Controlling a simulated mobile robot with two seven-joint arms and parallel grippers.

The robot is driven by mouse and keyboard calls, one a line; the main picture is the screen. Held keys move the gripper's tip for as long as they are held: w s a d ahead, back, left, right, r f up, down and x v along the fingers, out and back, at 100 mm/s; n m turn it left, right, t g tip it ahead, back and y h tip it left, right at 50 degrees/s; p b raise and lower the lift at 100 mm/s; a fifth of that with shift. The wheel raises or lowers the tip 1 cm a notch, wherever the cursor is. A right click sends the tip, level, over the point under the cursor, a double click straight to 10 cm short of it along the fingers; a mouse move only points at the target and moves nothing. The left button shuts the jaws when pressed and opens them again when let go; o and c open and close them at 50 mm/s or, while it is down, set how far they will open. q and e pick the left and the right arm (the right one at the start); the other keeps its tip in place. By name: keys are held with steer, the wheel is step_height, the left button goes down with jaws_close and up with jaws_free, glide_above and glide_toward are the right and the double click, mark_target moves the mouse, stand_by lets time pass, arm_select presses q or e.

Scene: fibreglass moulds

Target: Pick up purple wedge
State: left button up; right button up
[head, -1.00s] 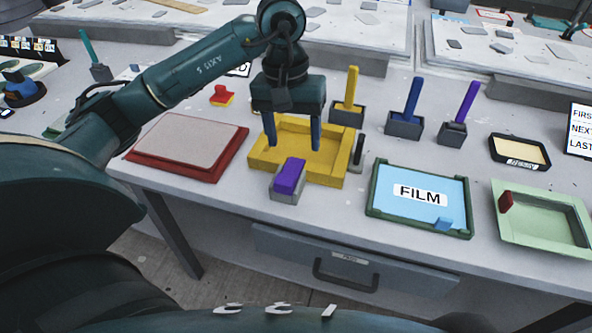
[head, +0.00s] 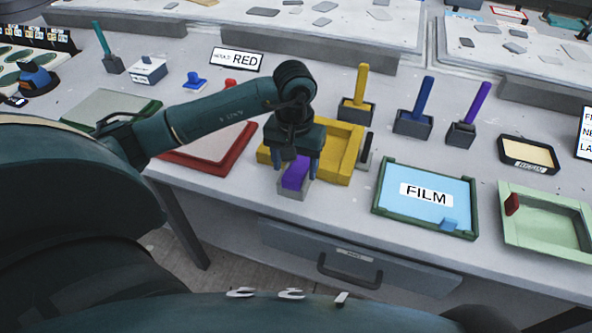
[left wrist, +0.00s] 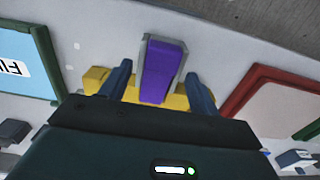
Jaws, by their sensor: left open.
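The purple wedge (head: 296,172) sits in a small grey holder (head: 293,194) at the front edge of the table, in front of the yellow tray. My left gripper (head: 296,174) is open and points down over the wedge, with one finger on each side of it. In the left wrist view the wedge (left wrist: 162,72) lies between the two open fingers (left wrist: 160,85), and the grey holder (left wrist: 178,62) shows around it. My right gripper is not in view.
The yellow tray (head: 343,153) stands right behind the wedge. A red-framed board (head: 235,150) lies to the left and a blue FILM panel (head: 398,205) to the right. Upright yellow, blue and purple-handled tools stand in grey blocks behind. A green tray (head: 517,225) is at far right.

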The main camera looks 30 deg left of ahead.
arm_select(q)
steer(key=shift+f, duration=0.5)
steer(key=c, duration=1.1)
